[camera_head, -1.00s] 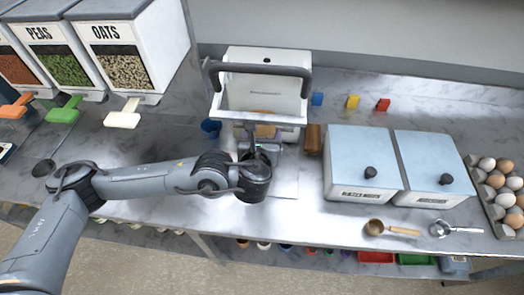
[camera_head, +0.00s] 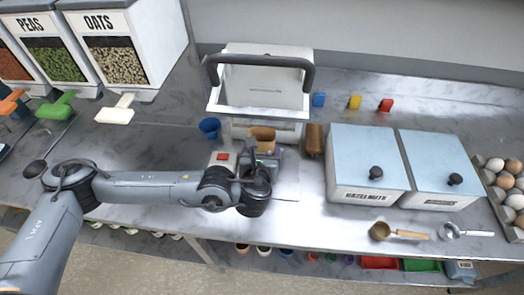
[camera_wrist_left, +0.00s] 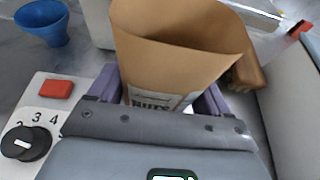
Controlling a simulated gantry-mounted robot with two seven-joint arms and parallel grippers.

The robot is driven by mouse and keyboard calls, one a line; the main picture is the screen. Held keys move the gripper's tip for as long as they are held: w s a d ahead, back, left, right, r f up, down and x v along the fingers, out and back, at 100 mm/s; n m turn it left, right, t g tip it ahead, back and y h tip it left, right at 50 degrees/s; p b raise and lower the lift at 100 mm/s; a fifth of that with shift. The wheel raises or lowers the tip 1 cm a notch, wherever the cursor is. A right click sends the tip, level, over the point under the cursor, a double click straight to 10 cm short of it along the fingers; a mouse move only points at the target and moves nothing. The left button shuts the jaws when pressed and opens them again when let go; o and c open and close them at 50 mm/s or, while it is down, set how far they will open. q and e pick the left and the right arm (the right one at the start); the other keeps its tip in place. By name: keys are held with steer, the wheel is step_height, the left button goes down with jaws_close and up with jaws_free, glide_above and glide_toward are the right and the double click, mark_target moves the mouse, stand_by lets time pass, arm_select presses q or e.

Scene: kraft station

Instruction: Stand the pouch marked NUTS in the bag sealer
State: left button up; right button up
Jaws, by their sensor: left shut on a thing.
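The brown paper pouch marked NUTS (camera_wrist_left: 170,55) is upright with its open top facing up in the left wrist view; it also shows in the head view (camera_head: 262,135). My left gripper (camera_wrist_left: 155,90) is shut on it, purple fingers on either side of its label. The lower part of the pouch is hidden behind the gripper. The white bag sealer (camera_head: 262,85) has its dark handle raised. The pouch is at the sealer's front; I cannot tell whether its base touches anything. The sealer's red button (camera_wrist_left: 57,89) and dial (camera_wrist_left: 25,143) are left of the gripper. My right gripper is not in view.
Two blue-lidded bins (camera_head: 365,155) (camera_head: 438,160), scoops (camera_head: 398,232) and an egg tray (camera_head: 488,190) are farther right. Small coloured blocks (camera_head: 354,102) lie behind.

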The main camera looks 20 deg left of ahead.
arm_select(q)
steer(key=shift+f, duration=0.2)
steer(key=o, duration=1.1)
steer(key=shift+r, duration=0.1)
steer(key=shift+s+r, duration=0.2)
steer(key=p+v, duration=0.2)
steer(key=v, duration=0.9)
steer(key=shift+s+r, duration=0.2)
steer(key=shift+s, duration=0.05)
steer(key=shift+d, duration=0.1)
